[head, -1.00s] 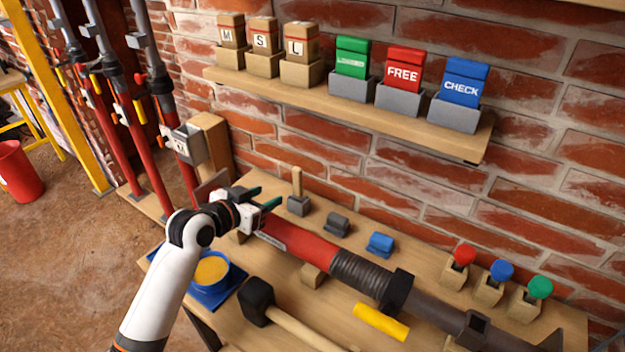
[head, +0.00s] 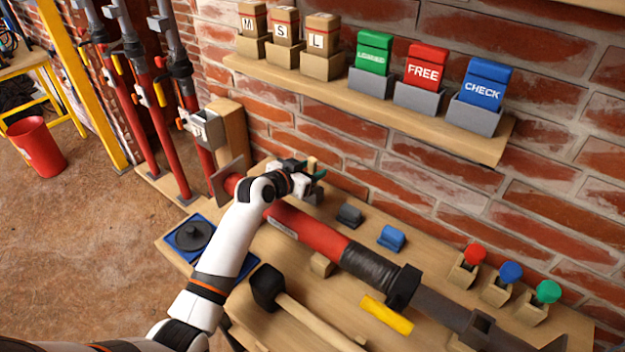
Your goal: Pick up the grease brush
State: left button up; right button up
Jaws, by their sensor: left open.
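The grease brush (head: 312,162) appears to be the upright wooden handle in a small grey holder (head: 316,197) at the back of the bench. Only the top of the handle shows; its lower part is behind my left gripper. My left gripper (head: 306,170) is open, with its teal fingertips close around or beside the handle. I cannot tell whether they touch it. My right gripper is not in view.
A red and black tube (head: 310,228) lies along the bench under my left arm. A mallet (head: 268,287), yellow cylinder (head: 387,314), grey block (head: 349,215) and blue block (head: 391,238) are nearby. A dark lid (head: 190,235) lies on a blue mat. A shelf (head: 400,105) hangs above.

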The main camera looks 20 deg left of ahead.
pick_arm(q)
jog(key=shift+x, duration=0.75)
grip_shut()
notch_tip(320, 180, up, 10)
jog(key=shift+b, duration=0.45)
